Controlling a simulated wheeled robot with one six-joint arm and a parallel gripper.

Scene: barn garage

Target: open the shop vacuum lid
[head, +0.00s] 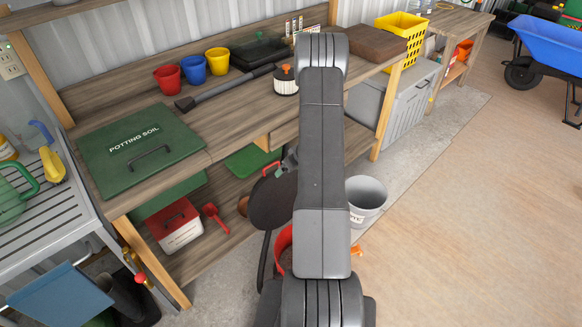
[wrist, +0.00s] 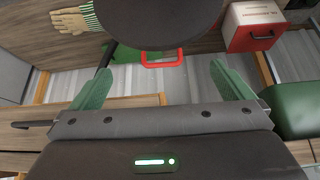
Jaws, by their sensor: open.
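The shop vacuum's round dark lid (head: 270,203) shows in the head view left of my arm, with a red handle (head: 270,168) at its far edge. Part of a red curved body (head: 284,240) shows below it; my arm hides the rest. The lid looks tilted, but I cannot tell how far. In the wrist view the dark lid (wrist: 165,22) fills the top middle and the red handle (wrist: 163,60) lies below it. My gripper (wrist: 162,72) is open, its green fingers spread on either side of the handle, with nothing held. In the head view my gripper is mostly hidden.
The workbench holds a green potting soil box (head: 190,175), small pots and a black-handled tool. Under it are a red and white box (head: 178,225) and a red scoop (head: 215,216). A grey bucket (head: 367,197) stands right of my arm.

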